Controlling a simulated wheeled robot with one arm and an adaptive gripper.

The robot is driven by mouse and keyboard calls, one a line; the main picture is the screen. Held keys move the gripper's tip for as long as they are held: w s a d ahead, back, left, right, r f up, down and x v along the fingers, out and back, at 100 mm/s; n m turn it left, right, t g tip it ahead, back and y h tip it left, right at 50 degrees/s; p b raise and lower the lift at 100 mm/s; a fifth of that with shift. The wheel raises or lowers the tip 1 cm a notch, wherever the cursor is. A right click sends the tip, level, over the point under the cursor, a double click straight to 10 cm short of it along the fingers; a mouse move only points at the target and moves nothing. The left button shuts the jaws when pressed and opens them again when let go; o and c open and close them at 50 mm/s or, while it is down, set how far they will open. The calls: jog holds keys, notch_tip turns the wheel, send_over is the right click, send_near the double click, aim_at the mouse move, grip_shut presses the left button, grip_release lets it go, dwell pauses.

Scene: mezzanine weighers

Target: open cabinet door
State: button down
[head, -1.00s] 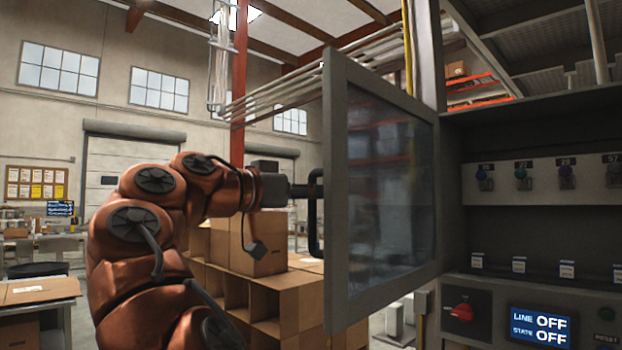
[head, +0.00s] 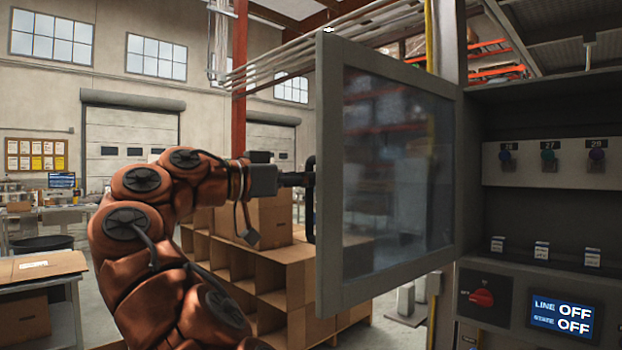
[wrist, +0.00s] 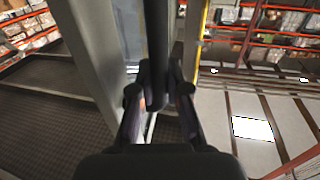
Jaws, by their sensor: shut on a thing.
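The cabinet door (head: 395,185) is a grey frame with a glassy pane, standing swung open from its hinge side at the cabinet (head: 470,235). A dark bar handle (head: 310,205) is on its outer face near the free edge. My gripper (head: 303,179) is at the handle, coming from the left. In the wrist view my gripper (wrist: 160,85) has its two fingers closed on either side of the dark handle bar (wrist: 157,40). The door frame (wrist: 88,45) shows just left of the bar. The exact finger contact is dark in the head view.
Below are a red rotary switch (head: 481,297) and a blue display (head: 562,318) reading OFF. Cardboard boxes on a shelf unit (head: 255,270) stand behind the door and my arm. A table (head: 40,268) is at left.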

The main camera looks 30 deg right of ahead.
jog(key=c, duration=1.1)
grip_release()
jog(key=shift+c, duration=0.2)
jog(key=shift+a, duration=0.15)
jog(key=a, duration=0.5)
jog(key=shift+a, duration=0.25)
jog(key=shift+a, duration=0.1)
jog(key=shift+w+a, duration=0.1)
jog(key=shift+a, duration=0.65)
